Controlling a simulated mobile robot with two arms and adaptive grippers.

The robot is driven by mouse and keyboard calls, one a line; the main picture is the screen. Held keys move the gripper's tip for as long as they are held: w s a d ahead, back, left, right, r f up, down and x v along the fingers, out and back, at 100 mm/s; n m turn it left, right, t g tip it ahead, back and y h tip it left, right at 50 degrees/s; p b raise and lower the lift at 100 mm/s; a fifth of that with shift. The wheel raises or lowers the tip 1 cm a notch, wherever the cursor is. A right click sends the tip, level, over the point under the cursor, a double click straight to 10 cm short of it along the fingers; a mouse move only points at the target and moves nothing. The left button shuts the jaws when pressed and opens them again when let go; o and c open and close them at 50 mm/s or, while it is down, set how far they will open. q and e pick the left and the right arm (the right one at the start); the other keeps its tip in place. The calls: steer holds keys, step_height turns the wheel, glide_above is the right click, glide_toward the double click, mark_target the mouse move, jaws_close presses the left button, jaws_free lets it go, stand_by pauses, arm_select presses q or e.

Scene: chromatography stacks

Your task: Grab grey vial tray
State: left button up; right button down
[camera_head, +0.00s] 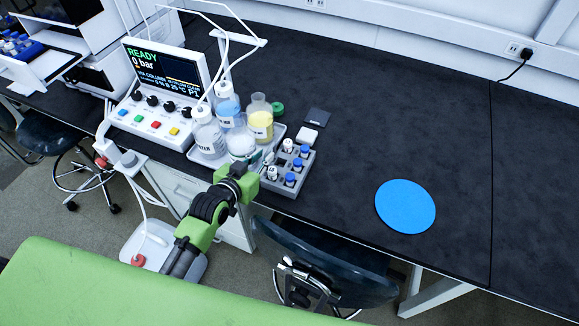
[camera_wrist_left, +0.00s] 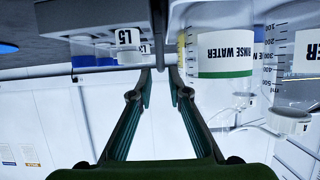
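The grey vial tray (camera_head: 291,188) stands near the front edge of the black bench, right of the bottles. My left gripper (camera_head: 256,166) is at the tray's left side. In the left wrist view the tray (camera_wrist_left: 85,20) is at the upper left, with a vial labelled L5 (camera_wrist_left: 128,38). There the left gripper's fingertips (camera_wrist_left: 161,70) are close together at the tray's end wall and appear shut on it; the exact contact is partly hidden. My right gripper is not in view.
A bottle tray (camera_head: 204,160) with several bottles sits close left of the gripper; the rinse water bottle (camera_wrist_left: 226,55) is very near it. A control unit (camera_head: 160,93) stands further left. A blue round mat (camera_head: 405,206) lies on clear bench to the right. A chair (camera_head: 325,262) stands in front.

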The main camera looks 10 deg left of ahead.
mark_target(268, 150)
arm_select(q)
steer(key=shift+w+f, duration=0.1)
steer(key=shift+w, duration=0.4)
steer(key=p+x, duration=0.1)
steer(key=x, duration=0.3)
steer(key=shift+w+f, duration=0.1)
steer(key=shift+w, duration=0.1)
jaws_close()
